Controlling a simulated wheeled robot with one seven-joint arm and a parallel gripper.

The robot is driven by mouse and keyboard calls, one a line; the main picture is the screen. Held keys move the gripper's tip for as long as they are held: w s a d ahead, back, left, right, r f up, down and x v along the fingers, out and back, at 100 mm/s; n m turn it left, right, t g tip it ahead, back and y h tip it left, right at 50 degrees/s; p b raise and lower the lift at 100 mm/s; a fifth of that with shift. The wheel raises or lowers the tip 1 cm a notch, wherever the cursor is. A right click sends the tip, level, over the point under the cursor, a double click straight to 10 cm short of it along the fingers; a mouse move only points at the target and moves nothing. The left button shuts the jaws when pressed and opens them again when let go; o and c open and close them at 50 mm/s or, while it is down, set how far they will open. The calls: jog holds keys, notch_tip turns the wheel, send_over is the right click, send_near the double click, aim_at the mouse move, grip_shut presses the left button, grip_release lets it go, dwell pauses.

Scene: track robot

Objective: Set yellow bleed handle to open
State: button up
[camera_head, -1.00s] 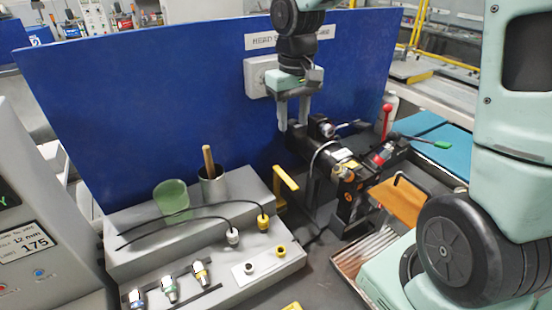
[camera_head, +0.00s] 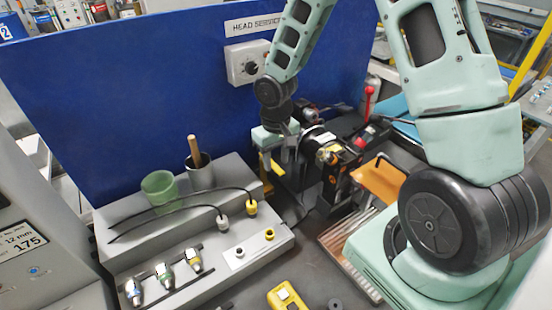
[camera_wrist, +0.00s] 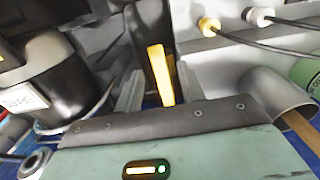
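The yellow bleed handle (camera_wrist: 160,75) stands out as a flat yellow bar between my two grey fingers in the wrist view. In the head view the handle (camera_head: 266,164) is partly hidden behind my gripper (camera_head: 280,158), at the right end of the grey stepped block. My gripper points down over it. The fingers are apart, one on each side of the bar, and a narrow gap seems to show on both sides. Whether either finger touches the handle is hard to tell.
Black machinery with a red-knobbed lever (camera_head: 369,93) stands just right of the gripper. The grey block (camera_head: 205,262) holds a green cup (camera_head: 159,187), a metal cup (camera_head: 199,175) and cables. A blue panel (camera_head: 130,100) rises behind. A yellow device (camera_head: 287,297) lies in front.

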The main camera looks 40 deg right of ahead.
jog(key=shift+f, duration=0.45)
grip_shut()
